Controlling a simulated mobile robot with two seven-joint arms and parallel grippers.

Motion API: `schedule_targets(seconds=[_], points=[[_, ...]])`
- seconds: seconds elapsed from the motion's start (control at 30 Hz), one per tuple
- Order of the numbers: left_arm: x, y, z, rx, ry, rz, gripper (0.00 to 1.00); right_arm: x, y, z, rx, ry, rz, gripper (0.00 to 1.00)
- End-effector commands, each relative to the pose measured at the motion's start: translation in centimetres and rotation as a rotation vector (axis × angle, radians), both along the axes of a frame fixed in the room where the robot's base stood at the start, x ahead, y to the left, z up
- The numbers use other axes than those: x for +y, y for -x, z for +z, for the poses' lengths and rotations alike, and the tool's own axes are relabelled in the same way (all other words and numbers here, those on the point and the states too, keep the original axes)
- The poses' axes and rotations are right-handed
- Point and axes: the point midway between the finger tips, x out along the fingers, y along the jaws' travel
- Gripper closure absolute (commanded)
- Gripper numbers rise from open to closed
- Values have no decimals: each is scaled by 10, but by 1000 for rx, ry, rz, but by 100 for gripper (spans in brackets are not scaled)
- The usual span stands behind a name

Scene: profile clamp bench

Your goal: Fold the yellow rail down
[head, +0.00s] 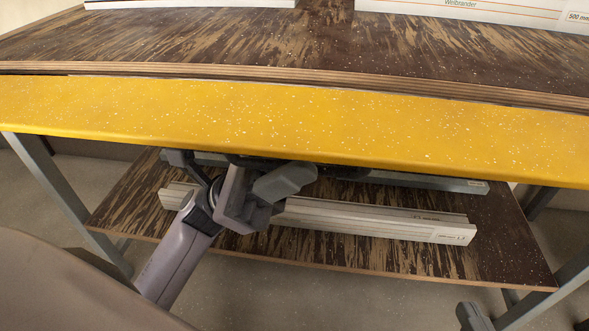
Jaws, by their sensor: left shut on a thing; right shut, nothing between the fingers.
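The yellow rail (300,122) is a long, broad band along the front edge of the bench top (250,50), its upper face speckled with pale dust. It runs across the whole view, and its underside is hidden. My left gripper (265,187) is under the rail's front edge, left of the middle, with its arm coming up from the lower left. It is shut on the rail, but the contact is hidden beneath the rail. A dark grey tip at the lower right edge appears to be my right gripper (472,317), mostly cut off, low and away from the rail.
A lower wooden shelf (330,262) carries a pale aluminium profile (380,222) and a grey bar (425,182) behind it. Grey bench legs stand at left (60,185) and right (555,290). White boxed or printed profiles (470,12) lie at the back of the top. The middle of the top is clear.

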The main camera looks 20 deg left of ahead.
Motion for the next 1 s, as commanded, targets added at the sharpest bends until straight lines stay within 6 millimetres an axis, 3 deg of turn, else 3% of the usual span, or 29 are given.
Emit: schedule_targets(seconds=[0.57, 0.6, 0.67, 1.0], points=[[1, 0, 0, -39, -7, 0, 100, -3, 1, 3, -30, 18, -6, 100], [1, 0, 0, -39, -7, 0, 80, -3, 1, 3, -30, 18, -6, 100], [1, 0, 0, -38, -7, -1, 64, -3, 1, 3, -29, 18, -5, 100], [3, -1, -4, -34, -9, 0, 64, -3, 1, 3, -29, 17, -5, 100]])
